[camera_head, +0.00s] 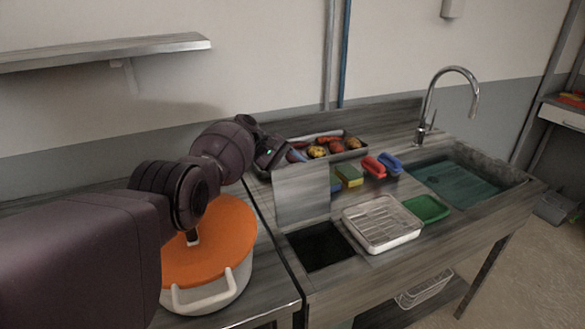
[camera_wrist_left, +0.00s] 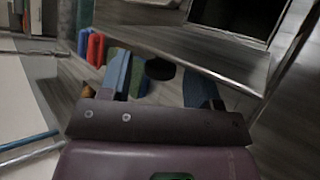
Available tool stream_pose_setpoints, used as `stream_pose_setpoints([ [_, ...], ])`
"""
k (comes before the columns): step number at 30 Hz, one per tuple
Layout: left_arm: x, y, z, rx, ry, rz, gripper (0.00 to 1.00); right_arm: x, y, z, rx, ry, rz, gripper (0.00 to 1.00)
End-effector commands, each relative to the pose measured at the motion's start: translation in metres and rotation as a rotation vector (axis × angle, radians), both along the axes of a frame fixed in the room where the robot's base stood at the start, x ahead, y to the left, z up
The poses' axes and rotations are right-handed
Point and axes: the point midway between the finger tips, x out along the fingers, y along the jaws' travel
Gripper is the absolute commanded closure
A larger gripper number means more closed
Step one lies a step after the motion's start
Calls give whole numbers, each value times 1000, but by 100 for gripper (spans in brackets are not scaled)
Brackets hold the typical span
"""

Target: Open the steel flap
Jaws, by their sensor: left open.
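The steel flap (camera_head: 302,192) stands raised, about upright, at the back edge of a dark square opening (camera_head: 320,246) in the steel counter. The opening also shows at the top of the left wrist view (camera_wrist_left: 232,14). My left gripper (camera_head: 290,155) is behind the flap's upper edge, partly hidden by it. In the left wrist view its blue fingers (camera_wrist_left: 165,85) are apart with nothing held between them. I cannot tell whether they touch the flap. My right gripper is not in view.
An orange-lidded white pot (camera_head: 225,240) stands under my left arm. A tray of vegetables (camera_head: 355,158) is behind the flap. Sponges (camera_head: 349,175), red and blue items (camera_head: 381,165), a white rack (camera_head: 382,224), a green tray (camera_head: 427,209) and the sink (camera_head: 455,180) lie to the right.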

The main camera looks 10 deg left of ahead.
Motion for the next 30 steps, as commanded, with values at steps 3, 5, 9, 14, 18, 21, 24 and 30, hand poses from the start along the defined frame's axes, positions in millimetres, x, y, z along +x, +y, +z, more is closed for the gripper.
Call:
stream_pose_setpoints([
  [3,1,6,4,0,-1,1,43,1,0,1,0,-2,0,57],
  [5,1,11,9,1,-2,3,43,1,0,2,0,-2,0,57],
  [9,2,31,22,0,-3,3,43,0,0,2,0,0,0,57],
  [14,3,55,38,1,-2,3,43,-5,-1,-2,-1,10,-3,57],
  [18,4,72,50,0,-1,2,43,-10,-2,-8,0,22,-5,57],
  [21,5,81,56,0,0,2,43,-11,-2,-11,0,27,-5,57],
  [24,4,86,60,0,1,1,43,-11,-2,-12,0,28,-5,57],
  [30,4,88,62,0,0,0,43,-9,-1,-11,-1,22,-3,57],
])
